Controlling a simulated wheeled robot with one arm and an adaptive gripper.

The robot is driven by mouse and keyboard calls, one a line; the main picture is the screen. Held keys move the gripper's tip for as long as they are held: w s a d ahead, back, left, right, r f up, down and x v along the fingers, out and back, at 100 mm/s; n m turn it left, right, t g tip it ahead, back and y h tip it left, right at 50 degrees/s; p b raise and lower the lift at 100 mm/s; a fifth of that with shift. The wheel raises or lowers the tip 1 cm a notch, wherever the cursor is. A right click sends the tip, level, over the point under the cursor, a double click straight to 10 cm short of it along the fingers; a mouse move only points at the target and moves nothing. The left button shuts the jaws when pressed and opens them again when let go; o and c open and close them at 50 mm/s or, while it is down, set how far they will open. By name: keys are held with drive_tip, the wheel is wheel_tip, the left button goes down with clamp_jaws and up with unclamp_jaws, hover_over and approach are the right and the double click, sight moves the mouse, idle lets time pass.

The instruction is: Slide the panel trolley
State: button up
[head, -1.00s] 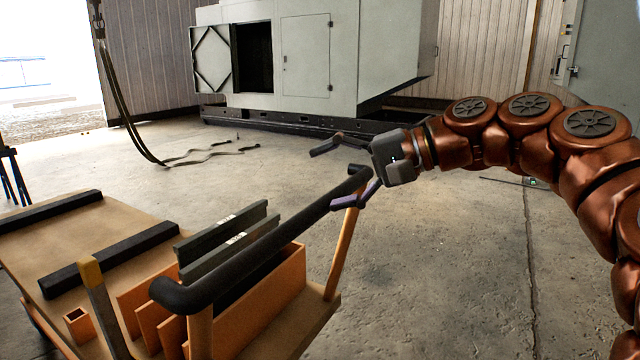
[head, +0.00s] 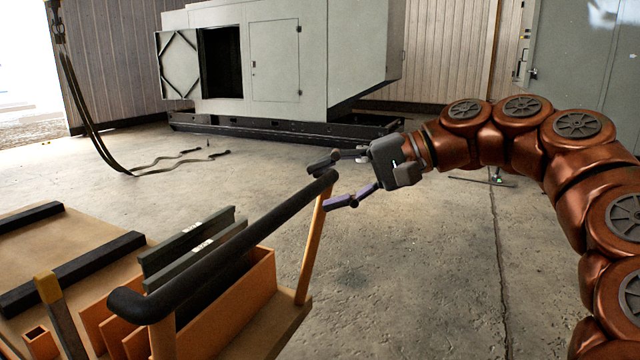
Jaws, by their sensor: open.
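The panel trolley (head: 60,236) stands at the lower left in the head view, with a tan deck and a black push handle (head: 225,248) on orange posts. Its near side is cut off by the frame. My gripper (head: 324,185) is at the far, upper end of the handle. Its jaws are open, with one dark finger above and behind the handle end and one purplish finger below and to its right. The handle end appears to lie between the fingers; I cannot tell whether they touch it.
Grey panels (head: 190,246) stand in an orange rack on the trolley. A grey enclosure (head: 275,60) with an open bay stands at the back. Straps (head: 100,150) hang down to the floor at left. The concrete floor (head: 400,270) right of the trolley is clear.

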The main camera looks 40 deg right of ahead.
drive_tip(key=shift+s+d+r, duration=0.1)
drive_tip(key=shift+s+d, duration=0.3)
drive_tip(key=shift+d, duration=0.05)
idle(0.4)
